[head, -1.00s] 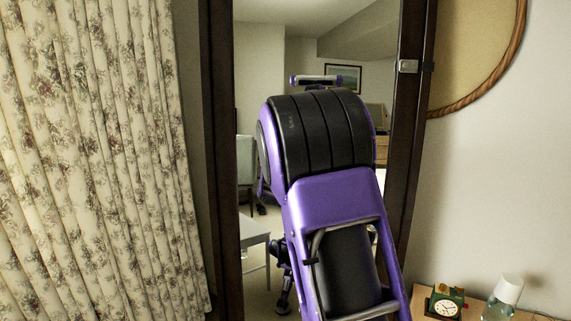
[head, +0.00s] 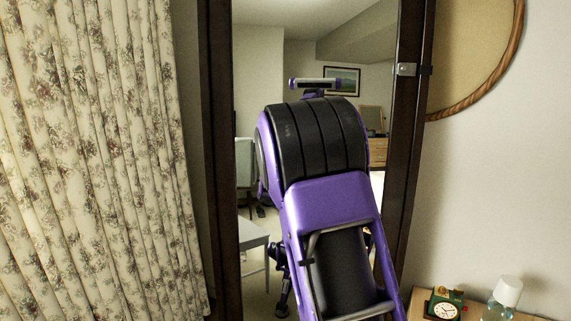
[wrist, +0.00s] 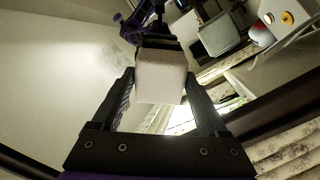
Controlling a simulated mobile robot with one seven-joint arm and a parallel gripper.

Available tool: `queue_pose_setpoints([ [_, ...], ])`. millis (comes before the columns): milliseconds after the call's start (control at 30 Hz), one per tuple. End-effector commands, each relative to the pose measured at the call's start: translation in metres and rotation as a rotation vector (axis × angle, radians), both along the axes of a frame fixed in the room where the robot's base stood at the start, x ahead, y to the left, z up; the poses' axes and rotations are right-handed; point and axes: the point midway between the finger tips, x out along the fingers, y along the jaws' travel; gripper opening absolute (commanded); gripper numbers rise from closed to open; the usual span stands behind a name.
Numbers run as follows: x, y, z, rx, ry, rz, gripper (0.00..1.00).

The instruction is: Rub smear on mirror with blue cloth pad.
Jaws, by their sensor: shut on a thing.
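The tall mirror (head: 262,60) in a dark wooden frame fills the middle of the head view, largely covered by my purple and black arm. In the wrist view, my gripper (wrist: 161,85) is shut on a block-shaped pad (wrist: 160,78), whose visible face looks pale grey-white rather than blue. The mirror glass (wrist: 45,60) lies beyond the pad and reflects the room. A faint whitish haze, likely the smear (wrist: 112,62), shows up and left of the pad. I cannot tell whether the pad touches the glass. My gripper is hidden in the head view.
A floral curtain (head: 95,150) hangs left of the mirror. A round rope-edged frame (head: 470,50) hangs on the right wall.

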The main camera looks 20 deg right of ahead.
Motion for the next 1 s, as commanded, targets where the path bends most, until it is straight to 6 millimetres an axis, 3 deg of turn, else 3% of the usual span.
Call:
queue_pose_setpoints([
  [767,0.014,-0.007,-0.001,0.001,0.000,0.000,0.32],
  [1000,0.009,-0.017,-0.003,-0.001,-0.003,-0.001,0.32],
])
